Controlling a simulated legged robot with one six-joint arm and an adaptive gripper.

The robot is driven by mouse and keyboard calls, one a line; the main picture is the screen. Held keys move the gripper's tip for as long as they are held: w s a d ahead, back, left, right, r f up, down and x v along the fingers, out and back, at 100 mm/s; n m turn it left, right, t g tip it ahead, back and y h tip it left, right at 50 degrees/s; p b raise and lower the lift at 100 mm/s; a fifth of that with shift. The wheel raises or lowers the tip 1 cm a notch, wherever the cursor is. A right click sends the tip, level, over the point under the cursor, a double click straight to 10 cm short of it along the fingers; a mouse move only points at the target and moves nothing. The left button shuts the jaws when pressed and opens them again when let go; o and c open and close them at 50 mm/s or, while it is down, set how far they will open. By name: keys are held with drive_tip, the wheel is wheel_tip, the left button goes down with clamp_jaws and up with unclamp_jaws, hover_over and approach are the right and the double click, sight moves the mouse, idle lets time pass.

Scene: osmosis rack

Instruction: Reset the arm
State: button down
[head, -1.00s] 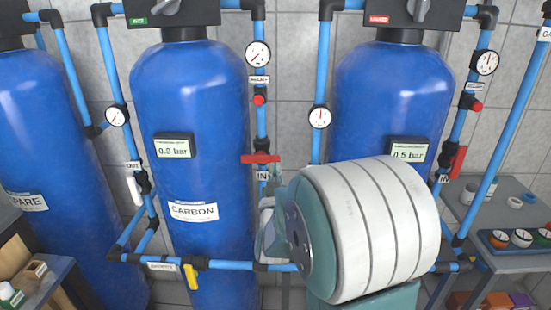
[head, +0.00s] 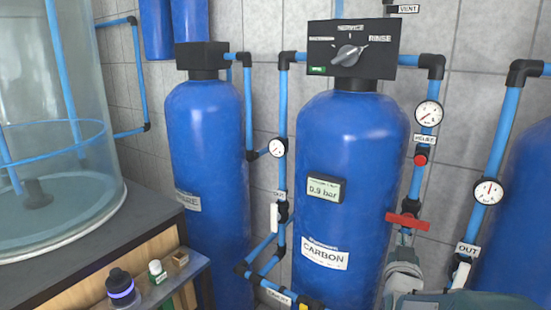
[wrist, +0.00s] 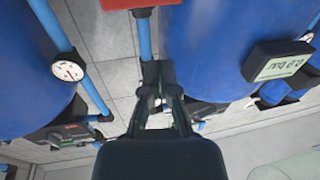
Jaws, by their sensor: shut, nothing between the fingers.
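My gripper (wrist: 158,72) is shut and empty in the wrist view, its fingertips together in front of the grey tiled wall between two blue tanks. A red valve handle (wrist: 116,4) is at the top edge of that view, apart from the fingertips. In the head view, part of my arm shows at the lower right, just below the red valve handle (head: 409,222). Most of the arm is outside or cut off by the lower edge. I cannot tell from there whether anything touches the handle.
The carbon tank (head: 345,180) stands near the arm, with a 0.9 bar display (head: 325,188). A spare tank (head: 208,140) stands to its left. Blue pipes with gauges (head: 428,114) run between tanks. A bench with small bottles (head: 121,288) is at lower left.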

drive_tip(key=s+a+f+n+g+y, duration=0.25)
drive_tip(key=s+a+g+y, duration=0.3)
drive_tip(key=s+a, duration=0.35)
drive_tip(key=s+a+g+y, duration=0.1)
drive_tip(key=s+a+g, duration=0.1)
drive_tip(key=s, duration=0.5)
drive_tip(key=s+a+f+n+g+y, duration=0.1)
drive_tip(key=s+g, duration=0.3)
drive_tip(key=s, duration=0.4)
drive_tip(key=shift+s+a+f, duration=0.15)
drive_tip(key=shift+a+f, duration=0.1)
drive_tip(key=shift+a, duration=0.6)
drive_tip(key=shift+n, duration=0.25)
